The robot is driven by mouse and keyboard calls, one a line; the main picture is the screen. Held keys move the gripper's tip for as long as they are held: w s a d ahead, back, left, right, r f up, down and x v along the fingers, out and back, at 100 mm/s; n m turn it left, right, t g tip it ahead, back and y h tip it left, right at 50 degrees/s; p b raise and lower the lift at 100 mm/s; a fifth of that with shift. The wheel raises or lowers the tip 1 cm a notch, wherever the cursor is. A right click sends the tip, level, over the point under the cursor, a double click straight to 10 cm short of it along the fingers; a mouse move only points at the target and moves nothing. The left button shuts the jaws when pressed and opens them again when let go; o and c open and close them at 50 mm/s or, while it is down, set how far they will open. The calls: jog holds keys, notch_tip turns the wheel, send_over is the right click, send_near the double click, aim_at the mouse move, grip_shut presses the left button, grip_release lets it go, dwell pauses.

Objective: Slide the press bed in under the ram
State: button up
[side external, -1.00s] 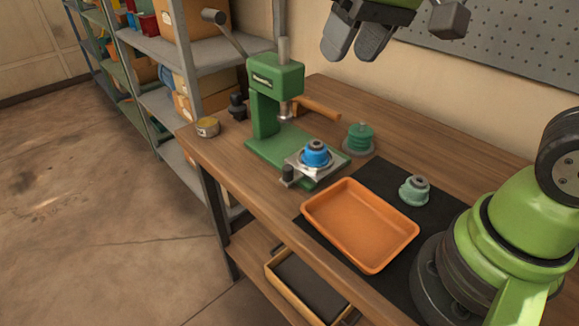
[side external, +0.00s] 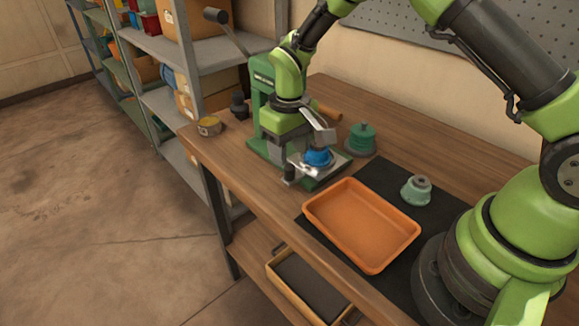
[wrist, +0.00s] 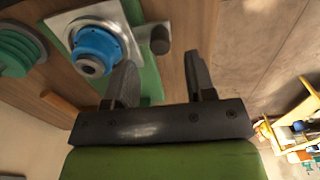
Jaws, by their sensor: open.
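The press bed (side external: 297,162) is a silver plate at the front of the green press base. A blue part (side external: 318,157) with a grey middle sits on it. A dark knob (side external: 289,174) stands at the bed's near edge. In the wrist view the bed (wrist: 62,28), blue part (wrist: 96,46) and knob (wrist: 156,38) lie beyond my fingers. My gripper (side external: 312,152) is open and empty, tilted above the bed. In the wrist view my gripper (wrist: 160,66) has its finger gap facing the knob, which is not between the pads. My arm hides the ram and much of the green press (side external: 262,82).
An orange tray (side external: 309,213) and a grey-green part (side external: 416,190) lie on the right of the bench. A green stacked part (side external: 361,141) stands right of the press. A wooden handle (side external: 328,113) lies behind the press.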

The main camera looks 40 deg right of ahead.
aim_at(290, 166)
notch_tip(290, 166, down, 5)
dwell(0.3)
